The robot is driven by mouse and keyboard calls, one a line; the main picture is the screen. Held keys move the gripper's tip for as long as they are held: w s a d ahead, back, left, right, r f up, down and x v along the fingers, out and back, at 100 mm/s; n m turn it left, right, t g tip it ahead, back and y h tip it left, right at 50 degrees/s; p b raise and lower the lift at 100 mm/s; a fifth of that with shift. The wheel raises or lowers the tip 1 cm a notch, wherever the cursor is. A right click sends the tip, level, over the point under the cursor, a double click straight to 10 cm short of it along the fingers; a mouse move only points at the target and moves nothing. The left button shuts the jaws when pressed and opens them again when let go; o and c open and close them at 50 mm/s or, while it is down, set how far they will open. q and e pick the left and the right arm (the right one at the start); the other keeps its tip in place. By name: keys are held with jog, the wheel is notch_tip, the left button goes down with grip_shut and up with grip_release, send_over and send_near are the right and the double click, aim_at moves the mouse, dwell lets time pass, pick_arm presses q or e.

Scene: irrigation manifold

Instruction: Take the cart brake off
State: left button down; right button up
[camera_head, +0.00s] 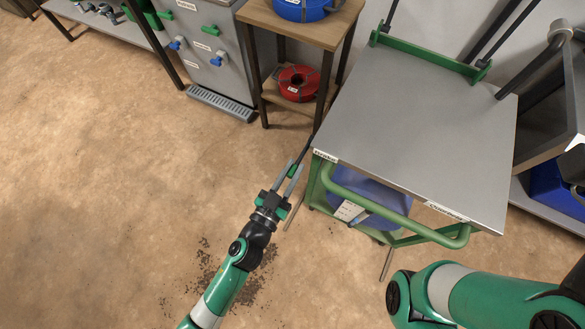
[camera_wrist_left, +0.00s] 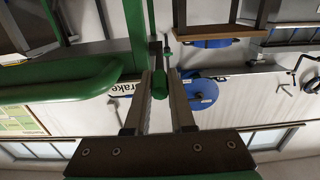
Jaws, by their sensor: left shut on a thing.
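The cart (camera_head: 420,120) has a grey top and a green frame, with a curved green handle (camera_head: 385,208) at its near end. A white brake label (camera_head: 326,157) is on the top's left corner; it also shows partly hidden in the left wrist view (camera_wrist_left: 118,90). A thin dark brake lever (camera_head: 305,150) stands beside that corner and ends in a green knob (camera_wrist_left: 159,84). My left gripper (camera_head: 289,178) is shut on the brake lever at its knob. My right arm crosses the lower right, but its gripper is out of view.
A blue container (camera_head: 370,195) sits under the cart top. A small wooden table (camera_head: 300,22) with a red hose reel (camera_head: 298,83) stands behind the lever. A grey cabinet (camera_head: 205,50) with taps is at the back left. The floor left of the cart is clear, with scattered dark soil.

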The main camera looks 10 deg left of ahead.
aim_at(297, 162)
pick_arm(q)
jog(key=shift+r, duration=0.1)
dwell(0.8)
jog(key=shift+r+p, duration=0.15)
jog(key=shift+p, duration=0.3)
jog(key=r+p, duration=0.1)
jog(key=p, duration=0.3)
jog(key=r+g+p, duration=0.1)
jog(key=p, duration=0.3)
jog(key=r+g+p, duration=0.1)
jog(key=p, duration=0.3)
jog(key=shift+w+d+r+y, duration=0.1)
jog(key=shift+w+r+y, duration=0.2)
jog(key=shift+r, duration=0.1)
jog(key=r+g+p, duration=0.1)
jog(key=g+p, duration=0.1)
jog(key=p, duration=0.4)
jog(key=w+r+g+y+p, duration=0.1)
jog(key=g+p, duration=0.1)
jog(key=p, duration=0.5)
jog(key=shift+w+d, duration=0.2)
jog(key=shift+w, duration=0.1)
jog(key=shift+w+g+p, duration=0.2)
jog(key=shift+g+p, duration=0.2)
jog(key=shift+p, duration=0.7)
jog(key=c, duration=0.8)
grip_release()
jog(key=shift+o, duration=0.2)
